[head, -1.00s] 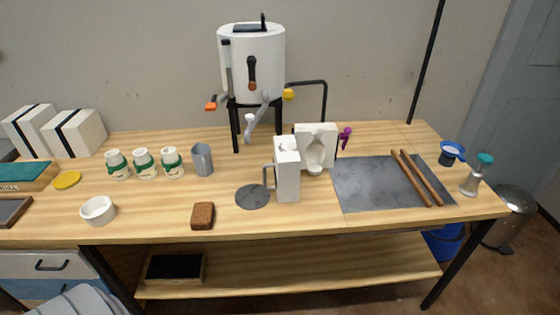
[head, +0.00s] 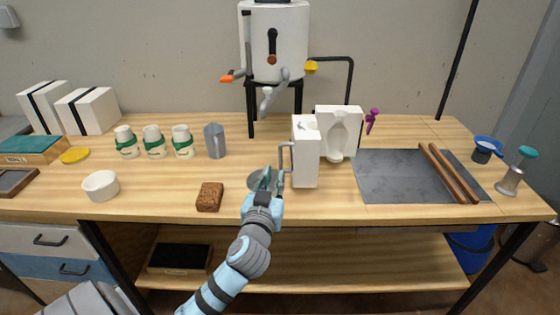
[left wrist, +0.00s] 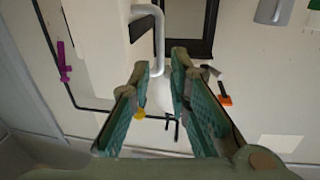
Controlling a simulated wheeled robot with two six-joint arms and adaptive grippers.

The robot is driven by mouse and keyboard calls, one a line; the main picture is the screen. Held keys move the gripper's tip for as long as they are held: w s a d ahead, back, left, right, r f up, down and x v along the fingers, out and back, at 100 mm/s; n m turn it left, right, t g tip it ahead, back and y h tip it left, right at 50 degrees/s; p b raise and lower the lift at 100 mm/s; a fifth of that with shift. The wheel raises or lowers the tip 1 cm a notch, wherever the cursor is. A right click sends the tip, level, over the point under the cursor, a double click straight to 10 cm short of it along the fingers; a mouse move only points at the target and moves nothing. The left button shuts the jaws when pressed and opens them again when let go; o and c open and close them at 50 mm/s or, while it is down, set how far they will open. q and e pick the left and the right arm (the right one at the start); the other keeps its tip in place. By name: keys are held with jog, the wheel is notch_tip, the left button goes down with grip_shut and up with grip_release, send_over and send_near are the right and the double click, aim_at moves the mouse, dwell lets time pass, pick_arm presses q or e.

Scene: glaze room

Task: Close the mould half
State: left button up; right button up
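The white mould stands open on the table. Its hinged half (head: 305,160) stands edge-on, with a grey bar handle (head: 283,157) on its left side. Its other half (head: 338,128) stands behind to the right, with the hollow cavity facing me. My left gripper (head: 270,177) is at the handle, left of the hinged half. In the left wrist view the teal fingers (left wrist: 160,75) are apart. The handle (left wrist: 158,40) lies ahead with its lower end between the fingertips, and the white half (left wrist: 98,45) is to the left. I cannot tell whether they touch. My right gripper is out of view.
A brown sponge (head: 209,197) and grey jug (head: 214,141) are to the left. A dark slab (head: 390,178) with wooden sticks (head: 448,173) lies right. A white tank (head: 275,45) stands behind.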

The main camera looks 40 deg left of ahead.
aim_at(280, 159)
pick_arm(q)
jog(key=b+x, duration=0.1)
jog(key=x, duration=0.8)
jog(key=shift+w+a, duration=0.15)
jog(key=shift+w, duration=0.25)
grip_shut()
